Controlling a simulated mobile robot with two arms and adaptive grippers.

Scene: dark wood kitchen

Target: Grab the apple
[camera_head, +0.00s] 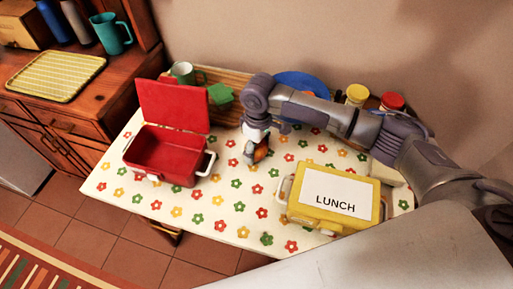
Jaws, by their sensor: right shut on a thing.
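The apple (261,154), small and red-orange, shows between the fingers of my right gripper (257,156). The gripper is shut on it and points down over the middle of the flowered table. I cannot tell whether the apple touches the cloth or hangs just above it. The fingers hide part of it. My right arm reaches in from the right side. My left gripper is not in the view.
An open red lunch box (165,157) stands left of the gripper, its lid up. A closed yellow box marked LUNCH (340,224) lies front right. Behind are a blue plate (302,82), a green mug (184,73) and jars (357,94). The table's front middle (225,205) is clear.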

